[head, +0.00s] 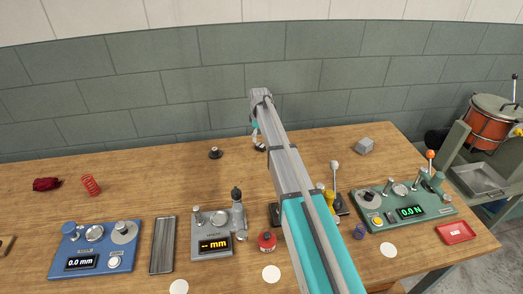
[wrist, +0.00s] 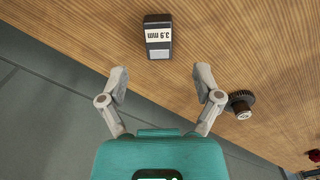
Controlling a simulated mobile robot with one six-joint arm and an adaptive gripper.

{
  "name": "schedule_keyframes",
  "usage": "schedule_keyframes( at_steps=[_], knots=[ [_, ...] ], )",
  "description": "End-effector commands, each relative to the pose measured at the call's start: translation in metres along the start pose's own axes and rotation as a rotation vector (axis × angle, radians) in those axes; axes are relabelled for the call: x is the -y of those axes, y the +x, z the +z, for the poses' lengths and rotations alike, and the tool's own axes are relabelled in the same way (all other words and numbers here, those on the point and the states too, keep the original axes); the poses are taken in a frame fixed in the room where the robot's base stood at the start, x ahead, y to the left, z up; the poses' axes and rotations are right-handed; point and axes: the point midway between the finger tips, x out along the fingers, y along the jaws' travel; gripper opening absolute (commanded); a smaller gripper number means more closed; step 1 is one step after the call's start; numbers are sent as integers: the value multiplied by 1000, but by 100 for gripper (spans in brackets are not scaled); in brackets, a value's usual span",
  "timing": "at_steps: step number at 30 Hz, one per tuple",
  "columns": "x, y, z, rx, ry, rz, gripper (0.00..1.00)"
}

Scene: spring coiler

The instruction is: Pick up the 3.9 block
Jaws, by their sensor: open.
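The 3.9 block (wrist: 158,38) is a small dark block with a grey end and a white label reading 3.9 mm upside down. It lies on the wooden table near the top of the wrist view. My gripper (wrist: 162,82) is open and empty, its two fingers spread apart. In the picture the block is above the gap between the fingertips, clear of both. In the head view my gripper (head: 257,134) shows only partly beyond my arm near the back of the table. I cannot make out the block there; my arm covers part of that area.
A dark toothed wheel (wrist: 240,103) lies right of the fingers in the wrist view. The grey wall (wrist: 45,125) is close at lower left.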

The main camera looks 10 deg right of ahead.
Motion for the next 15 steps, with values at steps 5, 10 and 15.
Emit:
schedule_keyframes(
  at_steps=[5,10,15],
  knots=[
    [0,0,0,0,0,0,83],
    [0,0,0,0,-1,0,83],
    [0,6,0,0,-1,0,83]
  ],
)
